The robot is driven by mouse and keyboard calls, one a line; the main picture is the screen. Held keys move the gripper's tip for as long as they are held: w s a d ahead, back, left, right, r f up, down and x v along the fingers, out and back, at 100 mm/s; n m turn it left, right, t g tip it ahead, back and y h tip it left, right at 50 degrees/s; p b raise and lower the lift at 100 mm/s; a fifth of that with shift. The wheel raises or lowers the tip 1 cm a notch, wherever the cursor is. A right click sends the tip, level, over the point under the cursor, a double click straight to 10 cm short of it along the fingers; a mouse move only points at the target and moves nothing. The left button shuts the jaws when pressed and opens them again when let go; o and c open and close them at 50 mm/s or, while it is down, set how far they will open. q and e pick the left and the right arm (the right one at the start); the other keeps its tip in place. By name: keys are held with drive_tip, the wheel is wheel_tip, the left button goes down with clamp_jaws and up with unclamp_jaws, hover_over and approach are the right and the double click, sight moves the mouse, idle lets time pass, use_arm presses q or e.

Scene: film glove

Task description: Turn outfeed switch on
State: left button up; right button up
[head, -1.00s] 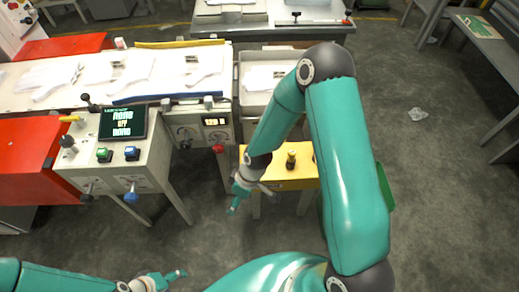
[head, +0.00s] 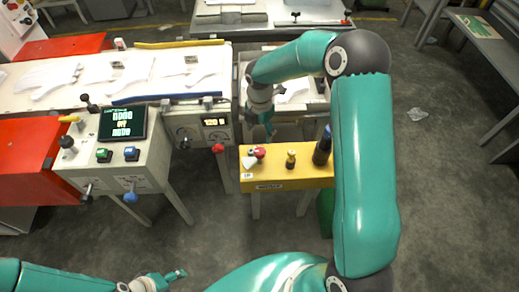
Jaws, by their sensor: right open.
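No control in view carries a label that I can read as outfeed. A yellow box (head: 217,268) is not what shows there; my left gripper (head: 168,279) is low at the bottom left, far from every control, and its opening is too small to tell. The yellow control box (head: 307,178) bears a red-topped control (head: 259,153), a yellow-and-black knob (head: 291,159) and a dark blue-topped handle (head: 322,148). Its front label is unreadable. My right gripper (head: 269,128) is open and empty, pointing down just behind and above this box, apart from its controls.
A grey console (head: 155,170) at the left has a screen (head: 123,123), a green switch (head: 103,155) and a blue switch (head: 131,153). A red mushroom button (head: 217,148) stands beside the yellow box. A grey tray (head: 316,108) lies behind the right gripper.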

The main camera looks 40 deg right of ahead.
sight(260, 150)
wheel_tip(260, 150, down, 11)
drive_tip(key=shift+r, duration=0.1)
idle(0.3)
